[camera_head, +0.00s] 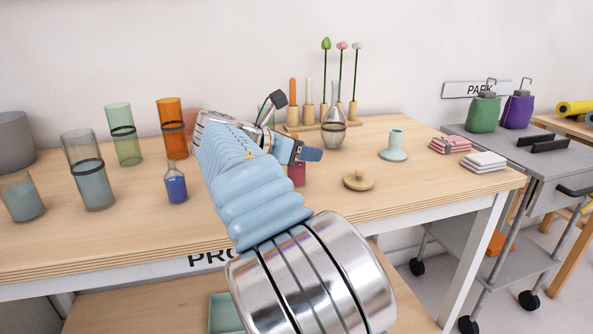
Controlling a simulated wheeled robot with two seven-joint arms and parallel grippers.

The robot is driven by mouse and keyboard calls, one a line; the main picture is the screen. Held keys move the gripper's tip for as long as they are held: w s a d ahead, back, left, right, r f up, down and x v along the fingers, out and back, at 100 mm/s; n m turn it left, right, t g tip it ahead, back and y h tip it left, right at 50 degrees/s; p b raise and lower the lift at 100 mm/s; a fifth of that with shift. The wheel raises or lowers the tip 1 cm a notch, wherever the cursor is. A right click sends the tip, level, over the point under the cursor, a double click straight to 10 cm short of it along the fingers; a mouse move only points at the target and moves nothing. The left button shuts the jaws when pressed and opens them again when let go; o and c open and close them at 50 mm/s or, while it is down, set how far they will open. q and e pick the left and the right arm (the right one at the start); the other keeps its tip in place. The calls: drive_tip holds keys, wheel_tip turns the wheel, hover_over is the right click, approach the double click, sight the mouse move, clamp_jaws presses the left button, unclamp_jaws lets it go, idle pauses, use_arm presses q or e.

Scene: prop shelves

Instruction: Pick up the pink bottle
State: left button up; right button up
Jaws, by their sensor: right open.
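The pink bottle (297,175) stands on the wooden table, just beyond my right arm. Only part of its dark pink body shows; its upper part is hidden behind my right gripper. My right gripper (294,132) is open, its fingers spread at the far end of the arm, in front of and above the bottle in the picture. I cannot tell whether a finger touches the bottle. My left gripper is not in view.
A small blue bottle (176,187) and several tinted glass cylinders stand left. A glass flask (333,130) and a candle rack stand behind. A round wooden lid (358,181) and mint holder (394,150) are right. A grey cart (547,160) stands beyond the table's right edge.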

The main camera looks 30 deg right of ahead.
clamp_jaws()
idle(0.4)
drive_tip(key=shift+r, duration=0.3)
wheel_tip(320, 180, up, 3)
drive_tip(key=shift+f+p, duration=0.2)
drive_tip(key=shift+p, duration=0.25)
drive_tip(key=s+a+r+b, duration=0.1)
drive_tip(key=s+a+r, duration=0.5)
drive_tip(key=s+r, duration=0.3)
drive_tip(key=s, duration=0.3)
drive_tip(key=shift+a+r, duration=0.4)
drive_tip(key=shift+s, duration=0.1)
